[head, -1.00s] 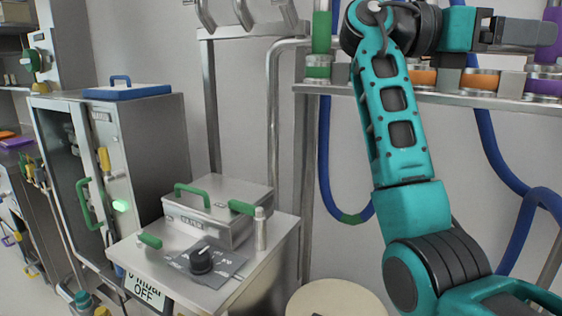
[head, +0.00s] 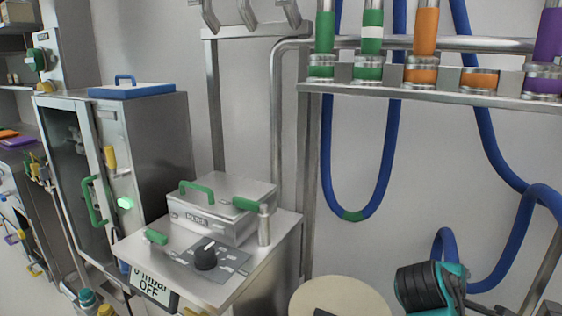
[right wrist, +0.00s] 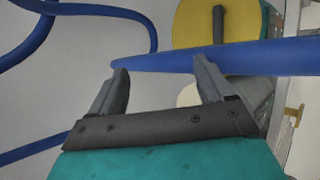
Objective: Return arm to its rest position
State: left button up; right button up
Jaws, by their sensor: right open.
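My right arm (head: 425,288) shows only as a teal and black link at the bottom right of the head view; its gripper is outside that view. In the right wrist view my right gripper (right wrist: 162,86) is open, its two grey fingers apart. A blue hose (right wrist: 240,57) passes behind the fingertips; I cannot tell how near it is. My left gripper is not in view.
Blue hoses (head: 389,150) hang from a metal rail (head: 430,94) with green, orange and purple fittings. A steel box with green handles (head: 222,207) stands on a bench with a black knob (head: 205,258). A glass-doored cabinet (head: 155,140) stands at left. A round beige top (head: 345,297) is at the bottom.

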jog(key=s+a+f+m+g+y, duration=0.1)
jog(key=s+a+f+m+y, duration=0.25)
jog(key=s, duration=0.45)
jog(key=s+a+f+m+y, duration=0.25)
jog(key=s+a+f, duration=0.2)
jog(key=s, duration=0.25)
jog(key=s+a+f+m+g+y, duration=0.1)
jog(key=s+a+f+m+y, duration=0.2)
jog(key=s+f, duration=0.35)
jog(key=w+a+f+t+y, duration=0.2)
jog(key=w+a+f+t, duration=0.1)
jog(key=w+f+t, duration=0.2)
notch_tip(320, 180, down, 2)
jog(key=shift+w+f+n+t, duration=0.15)
jog(key=shift+n+t, duration=0.15)
jog(key=shift+t, duration=0.9)
